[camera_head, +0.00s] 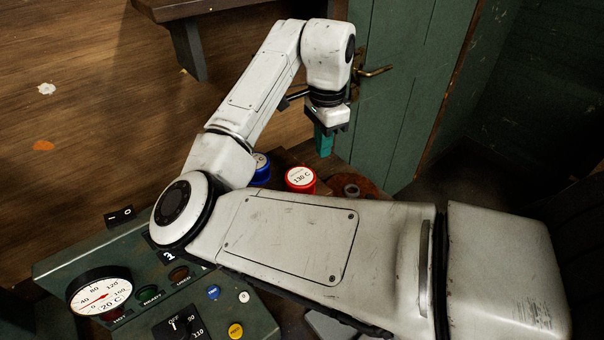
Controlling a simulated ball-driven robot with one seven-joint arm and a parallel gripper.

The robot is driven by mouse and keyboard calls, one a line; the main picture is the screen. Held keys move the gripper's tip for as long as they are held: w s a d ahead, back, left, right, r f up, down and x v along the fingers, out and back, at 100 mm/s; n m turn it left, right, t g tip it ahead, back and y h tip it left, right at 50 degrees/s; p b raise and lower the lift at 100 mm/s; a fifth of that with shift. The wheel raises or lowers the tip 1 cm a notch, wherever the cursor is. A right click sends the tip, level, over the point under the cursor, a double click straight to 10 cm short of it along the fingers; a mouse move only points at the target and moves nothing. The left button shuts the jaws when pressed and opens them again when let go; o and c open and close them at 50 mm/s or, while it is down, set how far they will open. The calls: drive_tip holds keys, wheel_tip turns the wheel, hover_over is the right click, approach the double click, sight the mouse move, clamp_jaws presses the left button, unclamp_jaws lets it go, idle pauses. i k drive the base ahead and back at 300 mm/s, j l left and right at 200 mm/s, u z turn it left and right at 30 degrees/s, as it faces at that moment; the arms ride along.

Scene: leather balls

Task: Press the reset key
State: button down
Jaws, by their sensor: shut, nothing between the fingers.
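A green control panel (60,265) stands at the lower left, partly covered by my arm. On it are a blue key (214,292), a small white button (244,297) and a yellow key (235,331) near the bottom edge. Their lettering is too small to read, so I cannot tell which is the reset key. My gripper (323,152) points down at the upper middle, with its teal fingers shut and empty. It is well apart from these keys, up and to the right of them.
A dial gauge (100,291), a rotary knob (178,324) and small dark lamps sit on the panel. A red-topped can (300,179) marked 130 C and a blue-topped one (261,170) stand below my gripper. A green door (398,90) is behind.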

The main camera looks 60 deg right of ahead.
sight(243, 296)
drive_tip(key=k, duration=1.4)
